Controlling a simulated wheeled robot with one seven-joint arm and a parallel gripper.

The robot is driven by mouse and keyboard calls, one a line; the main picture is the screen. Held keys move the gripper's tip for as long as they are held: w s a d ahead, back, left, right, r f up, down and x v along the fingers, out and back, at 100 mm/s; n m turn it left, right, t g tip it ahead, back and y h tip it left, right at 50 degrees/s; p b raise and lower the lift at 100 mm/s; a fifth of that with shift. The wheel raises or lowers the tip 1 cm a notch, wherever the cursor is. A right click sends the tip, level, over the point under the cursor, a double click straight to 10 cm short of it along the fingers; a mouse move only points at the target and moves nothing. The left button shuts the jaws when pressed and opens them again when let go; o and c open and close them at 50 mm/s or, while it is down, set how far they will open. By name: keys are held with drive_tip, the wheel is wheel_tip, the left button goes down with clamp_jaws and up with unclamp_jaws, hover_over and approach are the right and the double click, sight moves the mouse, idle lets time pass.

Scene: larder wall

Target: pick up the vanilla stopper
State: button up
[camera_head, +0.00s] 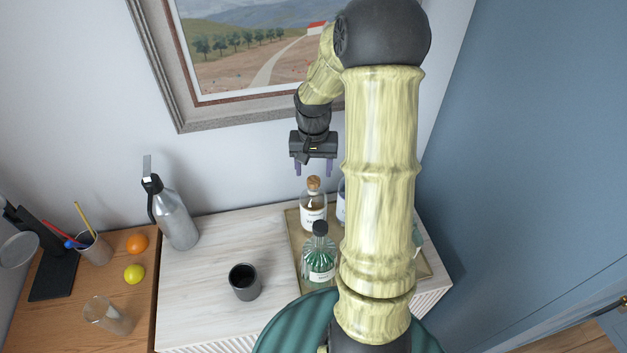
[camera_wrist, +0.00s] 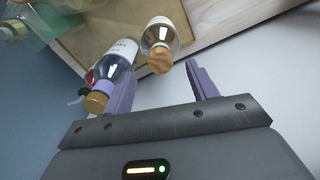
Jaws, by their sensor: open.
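My gripper (camera_head: 313,170) is open and empty, pointing down just above a clear bottle (camera_head: 313,214) with a cork stopper (camera_head: 313,183). In the wrist view my gripper (camera_wrist: 160,72) has its two purple fingers apart, with the cork stopper (camera_wrist: 159,60) showing between their tips. A second bottle (camera_wrist: 117,62) with a tan stopper (camera_wrist: 97,103) lies to the left there, partly behind the left finger. In the head view that second bottle (camera_head: 341,207) is mostly hidden by my arm. I cannot read on either label which one is vanilla.
The bottles stand on a tray (camera_head: 292,222) with a green bottle (camera_head: 319,262) in front, black-stoppered. A dark cup (camera_head: 244,282) and a grey flask (camera_head: 174,217) stand left on the pale top (camera_head: 205,275), which is otherwise clear. A framed picture (camera_head: 190,110) hangs behind my gripper.

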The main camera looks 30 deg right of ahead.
sight(313, 179)
drive_tip(key=shift+f+p, duration=0.65)
drive_tip(key=shift+f, duration=1.3)
drive_tip(key=c, duration=1.1)
drive_tip(key=shift+o, duration=0.2)
drive_tip(key=shift+r, duration=0.1)
wheel_tip(313, 179, up, 10)
drive_tip(key=b, duration=0.2)
drive_tip(key=shift+b, duration=0.4)
